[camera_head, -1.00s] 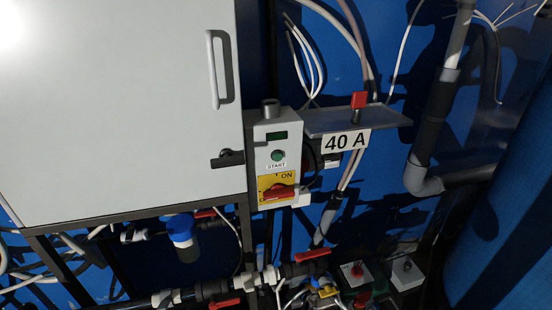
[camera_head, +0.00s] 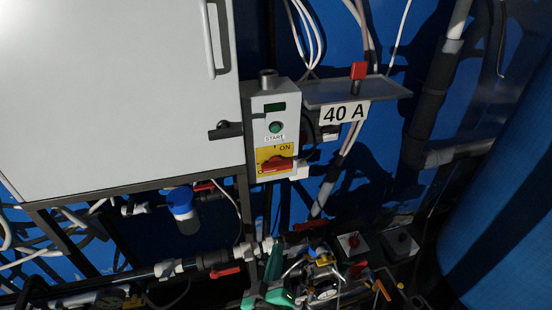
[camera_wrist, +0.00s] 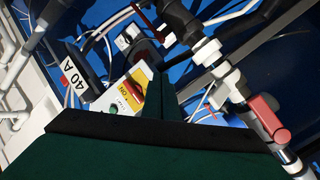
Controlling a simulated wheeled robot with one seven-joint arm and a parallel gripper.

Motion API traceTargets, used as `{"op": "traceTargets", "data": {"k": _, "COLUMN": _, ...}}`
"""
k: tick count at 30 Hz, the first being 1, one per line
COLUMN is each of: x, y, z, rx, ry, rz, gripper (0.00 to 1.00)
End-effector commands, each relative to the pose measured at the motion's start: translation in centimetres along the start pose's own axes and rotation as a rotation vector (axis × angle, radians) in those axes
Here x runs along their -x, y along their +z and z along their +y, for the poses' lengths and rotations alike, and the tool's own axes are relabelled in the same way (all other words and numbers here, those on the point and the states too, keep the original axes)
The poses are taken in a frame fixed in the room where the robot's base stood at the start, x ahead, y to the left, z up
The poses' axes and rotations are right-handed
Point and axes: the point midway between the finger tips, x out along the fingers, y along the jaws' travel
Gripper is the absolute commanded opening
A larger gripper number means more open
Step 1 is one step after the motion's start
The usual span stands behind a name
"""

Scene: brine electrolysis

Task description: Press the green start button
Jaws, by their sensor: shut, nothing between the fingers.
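The green start button (camera_head: 276,127) is a small round button on a grey control box (camera_head: 289,103), above its START label. It also shows in the wrist view (camera_wrist: 113,109), partly close to the dark edge of my gripper's body. My gripper (camera_head: 274,250), green and shut with nothing held, is at the bottom of the head view, below the box and apart from the button. In the wrist view its shut fingers (camera_wrist: 168,90) point up, right of the box.
A yellow panel with a red rotary switch (camera_head: 277,165) sits just below the button. A shelf (camera_head: 325,93) with a 40 A sign juts out at right. A large white cabinet (camera_head: 110,95) stands left, its black latch near the box. Pipes with red-handled valves (camera_head: 225,272) run below.

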Motion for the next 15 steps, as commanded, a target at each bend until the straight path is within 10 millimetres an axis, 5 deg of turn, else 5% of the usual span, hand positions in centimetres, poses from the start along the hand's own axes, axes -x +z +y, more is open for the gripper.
{"op": "traceTargets", "data": {"k": 6, "x": -4.7, "y": -6.1, "z": 5.0, "rx": 0.080, "ry": 0.117, "rz": -0.020, "gripper": 0.00}}
{"op": "traceTargets", "data": {"k": 15, "x": -7.8, "y": -13.9, "z": 12.6, "rx": 0.126, "ry": 0.270, "rz": -0.091, "gripper": 0.00}}
